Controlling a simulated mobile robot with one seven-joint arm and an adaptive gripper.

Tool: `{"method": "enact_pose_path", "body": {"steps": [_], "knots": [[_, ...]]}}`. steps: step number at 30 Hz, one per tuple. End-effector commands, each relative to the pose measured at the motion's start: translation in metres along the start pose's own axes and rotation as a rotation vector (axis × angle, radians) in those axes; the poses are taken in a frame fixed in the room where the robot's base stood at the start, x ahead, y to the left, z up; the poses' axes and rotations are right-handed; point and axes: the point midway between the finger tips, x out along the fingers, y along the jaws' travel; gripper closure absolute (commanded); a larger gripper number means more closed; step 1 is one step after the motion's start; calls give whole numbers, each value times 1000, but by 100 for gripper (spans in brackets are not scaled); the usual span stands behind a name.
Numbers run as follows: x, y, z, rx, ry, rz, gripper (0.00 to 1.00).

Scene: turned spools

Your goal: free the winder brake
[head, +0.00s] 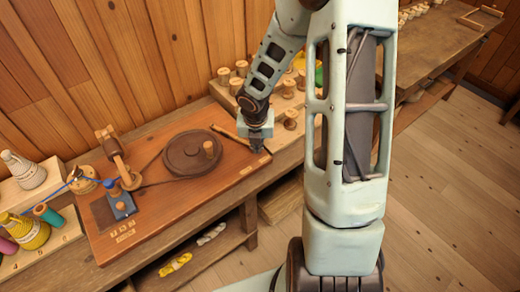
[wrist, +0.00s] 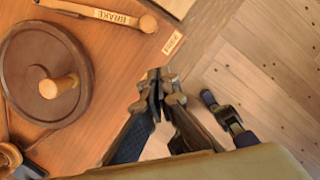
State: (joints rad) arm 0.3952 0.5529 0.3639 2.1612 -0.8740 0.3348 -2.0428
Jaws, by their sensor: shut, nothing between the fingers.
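The brake lever, a wooden bar marked BRAKE, lies on the winder board's right part in the head view (head: 228,133) and at the top of the wrist view (wrist: 100,14). Its round knob (wrist: 148,23) is at its right end in the wrist view. A small FREE label (wrist: 173,42) lies beyond the knob, apart from it. My gripper (wrist: 160,76) is shut and empty, below the label and knob in the wrist view and apart from the lever there. In the head view my gripper (head: 257,148) is over the board's right end and hides part of it.
The dark round wheel with a wooden peg (head: 188,155) sits on the board (head: 190,205), left of my gripper. Several spools (head: 290,88) stand behind. A blue block (head: 122,206) and coloured thread spools are at the left. Open floor lies right of the bench.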

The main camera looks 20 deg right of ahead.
Motion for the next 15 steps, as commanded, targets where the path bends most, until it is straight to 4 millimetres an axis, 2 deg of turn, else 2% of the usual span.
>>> {"method": "enact_pose_path", "body": {"steps": [1,6,10,15], "knots": [[-15,0,2,2,-3,1,100],[-42,0,0,1,0,0,100],[-51,1,0,-1,1,0,100],[-54,1,-1,-1,2,0,100]]}}
